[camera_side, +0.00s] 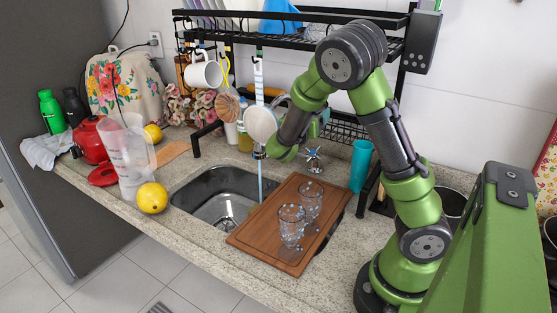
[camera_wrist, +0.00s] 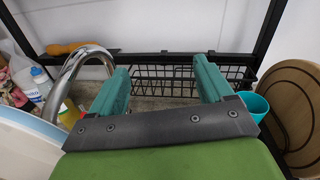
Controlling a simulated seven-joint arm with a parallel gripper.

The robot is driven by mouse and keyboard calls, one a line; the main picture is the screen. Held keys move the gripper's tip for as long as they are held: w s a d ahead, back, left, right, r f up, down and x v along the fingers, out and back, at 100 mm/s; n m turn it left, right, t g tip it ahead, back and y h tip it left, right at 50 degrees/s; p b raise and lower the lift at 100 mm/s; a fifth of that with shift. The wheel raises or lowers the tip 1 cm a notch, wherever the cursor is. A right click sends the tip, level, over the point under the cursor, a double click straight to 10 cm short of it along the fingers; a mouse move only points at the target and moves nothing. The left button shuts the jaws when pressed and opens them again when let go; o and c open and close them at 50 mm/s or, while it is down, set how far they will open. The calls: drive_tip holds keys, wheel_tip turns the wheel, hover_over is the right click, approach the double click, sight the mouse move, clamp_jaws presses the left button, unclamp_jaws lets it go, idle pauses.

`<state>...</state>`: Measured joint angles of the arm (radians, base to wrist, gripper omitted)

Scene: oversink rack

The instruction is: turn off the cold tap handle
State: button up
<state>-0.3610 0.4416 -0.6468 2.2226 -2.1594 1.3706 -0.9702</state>
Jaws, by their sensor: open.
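A chrome cross-shaped tap handle (camera_side: 313,160) stands behind the wooden board in the side view, just right of my wrist. I cannot tell from its look whether it is the cold one, and any other handle is hidden. A stream of water (camera_side: 261,182) runs down into the steel sink (camera_side: 212,190). The curved chrome spout (camera_wrist: 72,75) shows at the left of the wrist view. My gripper (camera_wrist: 162,76) is open and empty, its teal fingers spread towards the back wall. No handle shows between the fingers. In the side view my arm mostly hides the gripper.
A wooden board (camera_side: 263,242) with two glasses (camera_side: 291,226) lies across the sink's right part. A black rack (camera_side: 290,40) spans above; its wire basket (camera_wrist: 175,78) is behind my fingers. A teal cup (camera_side: 360,165) stands right of the handle. A lemon (camera_side: 152,198) lies left.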

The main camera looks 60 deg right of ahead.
approach(313, 154)
drive_tip(key=d, duration=0.3)
drive_tip(key=shift+w+d+r, duration=0.1)
drive_tip(key=shift+w+d, duration=0.05)
drive_tip(key=shift+d, duration=0.2)
drive_tip(key=shift+w+d, duration=0.2)
drive_tip(key=shift+d, duration=1)
drive_tip(key=shift+w+d, duration=0.2)
drive_tip(key=shift+d, duration=0.95)
drive_tip(key=shift+w+d, duration=0.15)
drive_tip(key=shift+d, duration=1.05)
